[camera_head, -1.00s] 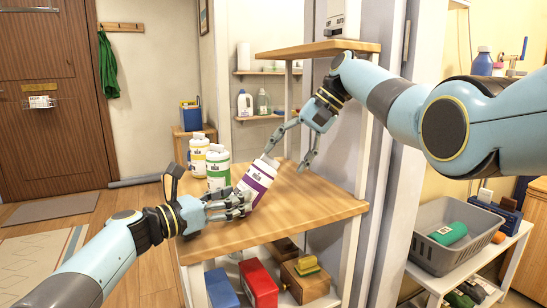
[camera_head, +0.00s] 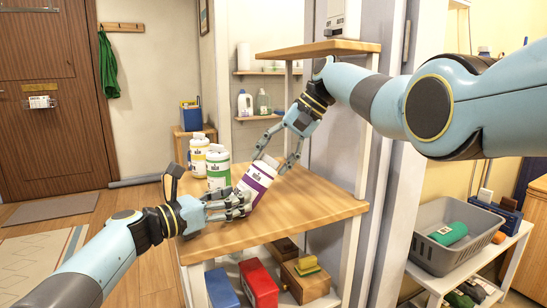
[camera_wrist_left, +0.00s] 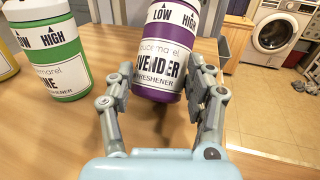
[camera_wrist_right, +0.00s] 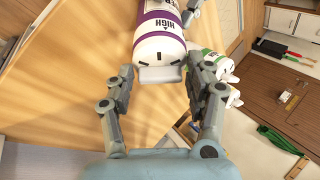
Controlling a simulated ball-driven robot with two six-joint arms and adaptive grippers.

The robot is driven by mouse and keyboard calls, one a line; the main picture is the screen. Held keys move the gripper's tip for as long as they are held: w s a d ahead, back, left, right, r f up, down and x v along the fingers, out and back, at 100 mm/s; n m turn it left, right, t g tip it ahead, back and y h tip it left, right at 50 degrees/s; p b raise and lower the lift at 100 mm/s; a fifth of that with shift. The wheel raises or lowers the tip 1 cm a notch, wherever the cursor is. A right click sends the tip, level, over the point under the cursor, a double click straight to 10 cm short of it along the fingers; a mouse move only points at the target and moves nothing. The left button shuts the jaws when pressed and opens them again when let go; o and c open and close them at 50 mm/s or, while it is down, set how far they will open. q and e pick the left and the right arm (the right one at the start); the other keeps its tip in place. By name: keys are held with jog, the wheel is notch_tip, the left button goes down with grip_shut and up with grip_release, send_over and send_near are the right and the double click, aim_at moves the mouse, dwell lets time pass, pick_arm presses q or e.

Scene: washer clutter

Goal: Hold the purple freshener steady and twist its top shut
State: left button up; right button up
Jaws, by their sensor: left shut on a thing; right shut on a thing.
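The purple freshener (camera_head: 258,183) is a white-labelled can with purple bands, tilted to the right over the wooden table (camera_head: 310,205). My left gripper (camera_head: 244,203) is shut around its lower body; the left wrist view shows a finger on each side of the can (camera_wrist_left: 163,60). Whether its base touches the table is hard to tell. My right gripper (camera_head: 274,161) reaches down from above. In the right wrist view its fingers lie on both sides of the white top (camera_wrist_right: 160,74), shut on it.
A green freshener (camera_head: 217,170) and a yellow one (camera_head: 198,155) stand upright on the table, left of and behind the purple one. A raised wooden shelf (camera_head: 318,48) is behind my right arm. The table's right front is clear.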

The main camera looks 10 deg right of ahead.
jog(key=m+h, duration=0.1)
jog(key=m, duration=0.3)
jog(key=shift+a+g, duration=0.1)
jog(key=shift+g, duration=0.2)
jog(key=o, duration=0.9)
jog(key=shift+o, duration=0.2)
